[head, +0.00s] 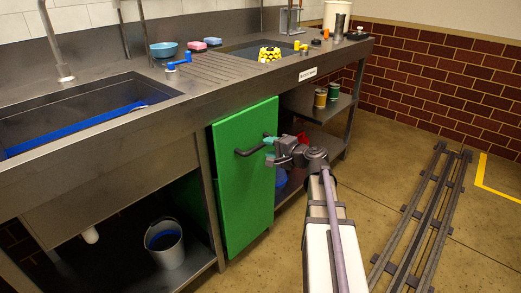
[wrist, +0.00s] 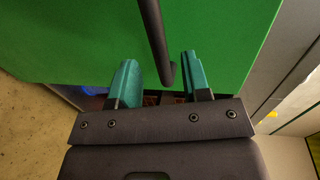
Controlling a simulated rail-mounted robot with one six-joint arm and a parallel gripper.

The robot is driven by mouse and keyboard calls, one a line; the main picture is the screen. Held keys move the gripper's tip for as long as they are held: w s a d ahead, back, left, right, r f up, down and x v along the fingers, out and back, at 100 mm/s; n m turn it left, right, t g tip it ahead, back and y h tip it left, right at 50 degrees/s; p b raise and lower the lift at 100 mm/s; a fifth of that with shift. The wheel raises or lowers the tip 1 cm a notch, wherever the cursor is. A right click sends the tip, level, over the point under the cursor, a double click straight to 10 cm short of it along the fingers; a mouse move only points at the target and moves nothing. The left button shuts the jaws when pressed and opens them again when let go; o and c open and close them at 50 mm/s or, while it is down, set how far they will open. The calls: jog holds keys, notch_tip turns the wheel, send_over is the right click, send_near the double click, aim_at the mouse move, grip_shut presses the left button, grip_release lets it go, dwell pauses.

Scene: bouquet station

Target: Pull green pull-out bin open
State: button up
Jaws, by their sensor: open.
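The green pull-out bin (head: 245,185) shows as a tall green front panel under the counter, between the sink bay and the open shelves. My gripper (head: 270,151) is at the right end of this handle. In the wrist view, the green panel (wrist: 65,40) fills the upper part. There the handle (wrist: 153,35) runs between the two teal fingers of my open gripper (wrist: 160,60), nearer the right finger. Neither finger clearly touches it.
The steel counter (head: 215,85) runs above the bin. A bucket (head: 165,245) stands on the low shelf to the left. Cans (head: 320,98) stand on a shelf to the right. Floor rails (head: 425,215) lie at the right. The floor before the bin looks clear except for my arm.

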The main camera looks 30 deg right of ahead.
aim_at(263, 146)
jog(key=x, duration=0.4)
jog(key=shift+w+a+f+b, duration=0.1)
jog(key=shift+w+b, duration=0.1)
jog(key=shift+b, duration=0.1)
grip_shut()
